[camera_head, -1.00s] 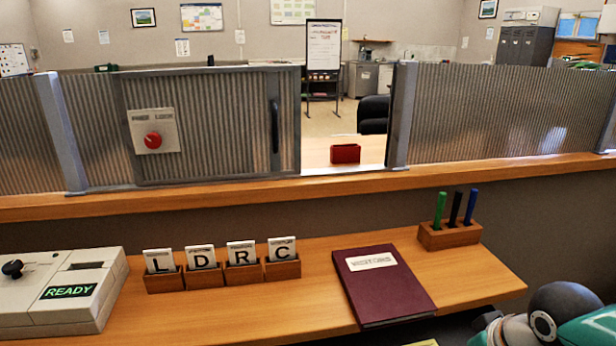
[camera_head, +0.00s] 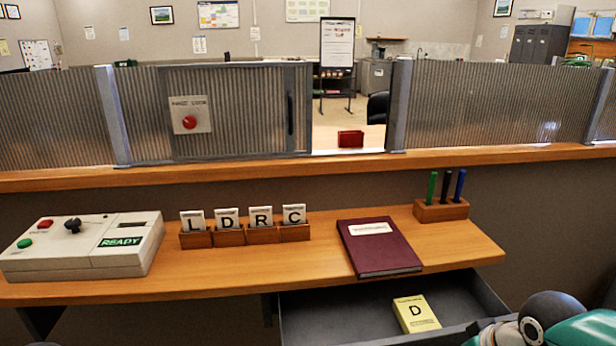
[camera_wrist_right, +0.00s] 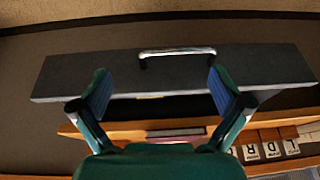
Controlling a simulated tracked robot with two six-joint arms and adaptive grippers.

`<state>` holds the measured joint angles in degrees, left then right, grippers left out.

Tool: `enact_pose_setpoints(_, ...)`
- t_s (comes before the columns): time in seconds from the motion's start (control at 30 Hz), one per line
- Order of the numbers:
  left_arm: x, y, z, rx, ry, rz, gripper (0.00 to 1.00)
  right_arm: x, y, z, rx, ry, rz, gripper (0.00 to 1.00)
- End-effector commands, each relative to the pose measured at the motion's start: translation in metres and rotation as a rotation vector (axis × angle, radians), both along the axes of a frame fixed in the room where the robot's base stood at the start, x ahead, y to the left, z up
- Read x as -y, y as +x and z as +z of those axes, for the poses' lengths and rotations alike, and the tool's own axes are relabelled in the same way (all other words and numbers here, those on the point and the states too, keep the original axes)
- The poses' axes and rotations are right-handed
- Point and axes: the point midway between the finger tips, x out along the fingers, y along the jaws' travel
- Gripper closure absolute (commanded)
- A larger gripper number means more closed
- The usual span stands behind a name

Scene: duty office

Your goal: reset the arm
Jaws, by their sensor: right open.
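My right arm (camera_head: 560,322) shows at the lower right of the head view, beside the open drawer (camera_head: 290,320). In the right wrist view my right gripper (camera_wrist_right: 158,85) is open, its two green fingers with dark blue pads spread wide and nothing between them. The drawer's grey front (camera_wrist_right: 250,72) lies beyond the fingers. Its metal handle (camera_wrist_right: 178,53) is past the fingertips and is not held. A yellow card marked D (camera_head: 416,313) lies in the drawer. My left gripper is not in view.
On the desk stand a console (camera_head: 85,248) reading READY, a card rack (camera_head: 245,237) with L, D, R and C, a maroon book (camera_head: 380,250) and a pen holder (camera_head: 440,211).

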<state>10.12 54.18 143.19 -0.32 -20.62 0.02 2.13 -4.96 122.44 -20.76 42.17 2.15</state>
Motion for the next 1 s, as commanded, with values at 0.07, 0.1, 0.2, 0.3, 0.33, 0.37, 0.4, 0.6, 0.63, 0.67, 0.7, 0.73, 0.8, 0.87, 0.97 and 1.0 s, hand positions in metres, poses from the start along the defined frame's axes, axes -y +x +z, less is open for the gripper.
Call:
enact_pose_setpoints(0.07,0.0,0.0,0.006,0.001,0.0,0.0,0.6,-0.008,0.004,-0.012,-0.021,0.02,0.008,0.0)
enact_pose_setpoints(0.1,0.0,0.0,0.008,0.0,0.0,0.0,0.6,-0.013,0.006,-0.018,-0.027,0.03,0.012,0.0)
enact_pose_setpoints(0.2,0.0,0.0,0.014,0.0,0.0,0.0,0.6,-0.025,0.011,-0.037,-0.048,0.06,0.017,0.0)
enact_pose_setpoints(0.3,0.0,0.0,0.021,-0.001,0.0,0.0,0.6,-0.038,0.014,-0.058,-0.074,0.095,0.02,0.0)
enact_pose_setpoints(0.33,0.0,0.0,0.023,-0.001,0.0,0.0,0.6,-0.042,0.015,-0.064,-0.08,0.105,0.02,0.0)
enact_pose_setpoints(0.37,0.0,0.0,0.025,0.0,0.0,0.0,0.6,-0.047,0.015,-0.072,-0.089,0.117,0.02,0.0)
enact_pose_setpoints(0.4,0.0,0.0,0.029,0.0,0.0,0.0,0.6,-0.053,0.014,-0.082,-0.101,0.134,0.018,0.0)
enact_pose_setpoints(0.6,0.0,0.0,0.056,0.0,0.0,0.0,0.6,-0.097,-0.008,-0.153,-0.204,0.241,-0.027,0.0)
enact_pose_setpoints(0.63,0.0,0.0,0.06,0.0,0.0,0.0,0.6,-0.103,-0.015,-0.165,-0.221,0.257,-0.04,0.0)
enact_pose_setpoints(0.67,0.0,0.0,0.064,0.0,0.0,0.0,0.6,-0.109,-0.022,-0.176,-0.237,0.27,-0.055,0.0)
enact_pose_setpoints(0.7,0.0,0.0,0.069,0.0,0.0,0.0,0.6,-0.117,-0.033,-0.19,-0.258,0.285,-0.074,0.0)
enact_pose_setpoints(0.73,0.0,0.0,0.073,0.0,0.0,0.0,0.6,-0.122,-0.041,-0.199,-0.274,0.293,-0.089,0.0)
enact_pose_setpoints(0.8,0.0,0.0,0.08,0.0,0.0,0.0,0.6,-0.132,-0.06,-0.217,-0.304,0.31,-0.12,0.0)
enact_pose_setpoints(0.87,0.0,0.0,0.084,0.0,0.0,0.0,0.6,-0.137,-0.075,-0.23,-0.325,0.317,-0.147,0.0)
enact_pose_setpoints(0.97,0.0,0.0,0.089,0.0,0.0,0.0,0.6,-0.144,-0.094,-0.243,-0.349,0.32,-0.177,0.0)
enact_pose_setpoints(1.0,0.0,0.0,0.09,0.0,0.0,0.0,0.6,-0.145,-0.099,-0.247,-0.354,0.32,-0.187,0.0)
